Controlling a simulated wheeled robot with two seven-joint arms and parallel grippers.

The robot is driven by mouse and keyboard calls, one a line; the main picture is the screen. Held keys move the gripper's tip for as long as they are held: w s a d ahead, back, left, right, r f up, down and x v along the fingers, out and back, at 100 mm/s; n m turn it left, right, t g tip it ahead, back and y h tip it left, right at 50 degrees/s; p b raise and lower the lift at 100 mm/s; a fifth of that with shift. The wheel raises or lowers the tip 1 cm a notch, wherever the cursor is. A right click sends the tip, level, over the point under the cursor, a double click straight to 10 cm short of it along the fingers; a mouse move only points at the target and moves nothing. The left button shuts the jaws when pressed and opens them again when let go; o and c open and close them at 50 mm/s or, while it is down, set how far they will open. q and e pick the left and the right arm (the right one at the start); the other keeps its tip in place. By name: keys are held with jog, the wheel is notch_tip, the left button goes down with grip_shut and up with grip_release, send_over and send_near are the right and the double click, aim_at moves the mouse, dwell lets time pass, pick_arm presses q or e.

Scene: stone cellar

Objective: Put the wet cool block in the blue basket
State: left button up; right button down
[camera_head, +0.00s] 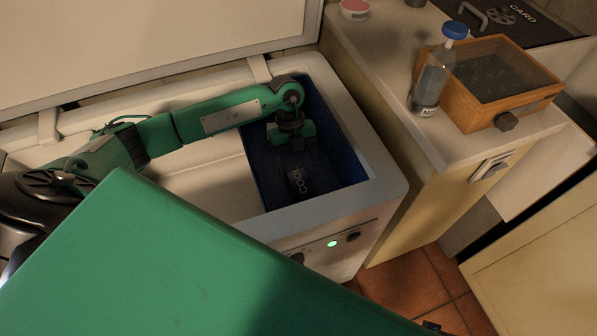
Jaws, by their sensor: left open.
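A dark block with "COOL" lettering (308,180) lies in the blue basket (345,150), near its front wall. The basket sits in the right end of an open white chest freezer (386,180). My left gripper (292,146) reaches down into the basket, just behind and above the block. It is open. The fingertips are dark against the basket, and I cannot tell whether they touch the block. I cannot see whether the block is wet. My right gripper is not in view.
The raised freezer lid (150,35) stands behind my left arm. To the right, a counter (365,50) holds a blue-capped bottle (432,80), a wooden box with a dark glass top (505,85) and a small pink-topped tub (354,10). The freezer's left part looks empty.

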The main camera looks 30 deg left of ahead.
pick_arm(q)
jog(key=v, duration=0.8)
jog(key=shift+f, duration=0.1)
